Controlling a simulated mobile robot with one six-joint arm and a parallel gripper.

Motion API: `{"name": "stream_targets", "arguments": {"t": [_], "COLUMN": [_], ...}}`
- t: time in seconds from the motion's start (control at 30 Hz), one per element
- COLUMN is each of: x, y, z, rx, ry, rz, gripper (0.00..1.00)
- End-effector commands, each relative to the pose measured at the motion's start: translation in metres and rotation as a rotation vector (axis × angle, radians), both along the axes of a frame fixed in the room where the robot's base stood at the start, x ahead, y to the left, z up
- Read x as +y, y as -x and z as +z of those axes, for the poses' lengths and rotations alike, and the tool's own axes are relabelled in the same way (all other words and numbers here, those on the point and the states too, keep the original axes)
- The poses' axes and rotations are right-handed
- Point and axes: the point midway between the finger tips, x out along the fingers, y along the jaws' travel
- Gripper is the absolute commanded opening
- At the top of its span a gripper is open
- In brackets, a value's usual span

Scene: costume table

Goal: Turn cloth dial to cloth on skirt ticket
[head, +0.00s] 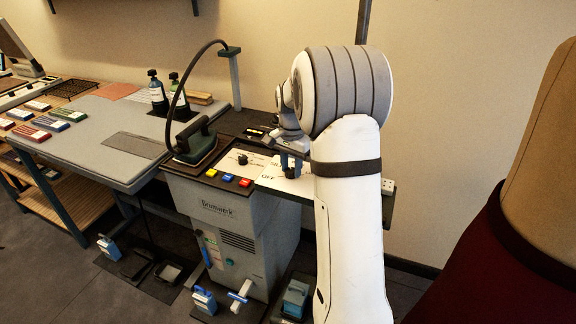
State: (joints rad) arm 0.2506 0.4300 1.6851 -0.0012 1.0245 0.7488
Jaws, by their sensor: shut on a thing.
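My gripper (291,160) points down at the control panel of the pressing unit and is shut on the dark knob of a dial (293,173). White plates with large letters lie around this dial; "OFF" (266,177) reads at its lower left and part of a word starting "SI" above it. My own arm hides the right side of the dial, and the knob's pointing direction is too small to tell. Several colored cards with white labels (68,115) lie on the left of the table; their writing is unreadable, so I cannot tell which is the skirt ticket.
A second black knob (243,159) and yellow, blue and red buttons (228,178) sit left of the gripper. An iron (195,141) with a curved cable stands beyond them. A dress form with a dark red skirt (500,268) stands close on the right.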

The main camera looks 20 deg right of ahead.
Motion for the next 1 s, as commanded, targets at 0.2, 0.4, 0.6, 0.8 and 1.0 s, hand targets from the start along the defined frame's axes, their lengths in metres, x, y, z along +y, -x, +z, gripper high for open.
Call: {"name": "stream_targets", "arguments": {"t": [0.2,0.4,0.6,0.8,1.0], "x": [0.0027,0.0029,0.0032,0.0033,0.0035], "y": [0.0036,0.0034,0.0031,0.0030,0.0027], "z": [-0.0046,-0.0048,-0.0048,-0.0048,-0.0047], "rx": [0.018,0.017,0.017,0.017,0.015], "ry": [-0.006,-0.005,-0.004,-0.003,-0.002], "rz": [-0.203,-0.393,-0.583,-0.773,-0.963], "gripper": [0.07,0.07,0.07,0.07,0.07]}}
